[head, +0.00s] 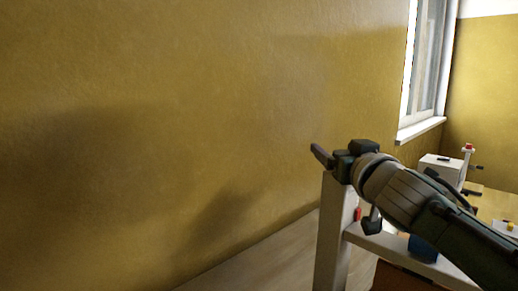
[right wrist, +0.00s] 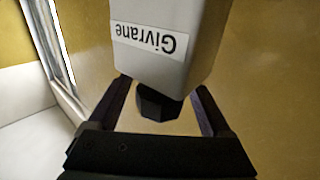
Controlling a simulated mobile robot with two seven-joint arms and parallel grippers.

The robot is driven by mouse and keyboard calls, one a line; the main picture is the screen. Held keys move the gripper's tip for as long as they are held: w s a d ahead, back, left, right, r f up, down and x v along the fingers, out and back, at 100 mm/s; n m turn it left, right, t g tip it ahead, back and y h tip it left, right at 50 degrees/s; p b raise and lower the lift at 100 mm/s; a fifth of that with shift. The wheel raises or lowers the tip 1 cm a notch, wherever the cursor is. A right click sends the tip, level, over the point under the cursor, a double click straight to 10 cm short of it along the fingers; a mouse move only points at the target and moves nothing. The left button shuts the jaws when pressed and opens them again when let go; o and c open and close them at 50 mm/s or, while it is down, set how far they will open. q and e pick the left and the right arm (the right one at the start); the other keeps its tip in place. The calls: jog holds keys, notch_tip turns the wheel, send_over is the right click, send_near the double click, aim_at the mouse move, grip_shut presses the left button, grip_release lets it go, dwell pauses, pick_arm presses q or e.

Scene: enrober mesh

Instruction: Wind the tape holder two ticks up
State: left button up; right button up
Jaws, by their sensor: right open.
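A dark faceted knob (right wrist: 158,103) sits at the end of a white block (right wrist: 165,45) with a label reading "Givrane", upside down in the right wrist view. My right gripper (right wrist: 162,90) is open, with one finger on each side of the knob and a gap visible at both sides. In the head view my right gripper (head: 334,158) is at the top of a white post (head: 332,235); the knob cannot be made out there. Whether the knob belongs to the tape holder cannot be told. My left gripper is not in view.
A white shelf or rail (head: 395,248) runs right from the post, with a small red part (head: 357,213) near it. A table (head: 490,203) with a white box (head: 440,168) stands behind at right. A yellow wall (head: 200,120) fills the left.

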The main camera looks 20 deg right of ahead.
jog(key=shift+c, duration=0.2)
grip_shut()
dwell(0.3)
jog(key=n+y+p, duration=0.1)
jog(key=y, duration=0.1)
jog(key=n+y, duration=0.1)
jog(key=n+y+p, duration=0.1)
jog(key=y, duration=0.1)
jog(key=shift+a+r+n+t+y+p, duration=0.1)
jog(key=shift+a+n+t+y+p, duration=0.2)
jog(key=shift+p, duration=0.05)
jog(key=shift+s+a+f+n+g+y+b, duration=0.1)
jog(key=shift+a+n+g+y+b, duration=0.3)
jog(key=shift+n+y+b, duration=0.95)
jog(key=shift+s+a+f+n+g+y+b, duration=0.15)
jog(key=shift+n+g+y+b, duration=0.7)
jog(key=shift+y, duration=0.85)
jog(key=shift+w+a+r+n+g+y+b, duration=0.1)
jog(key=shift+a+n+g+y+b, duration=0.2)
jog(key=shift+n+y+b, duration=0.85)
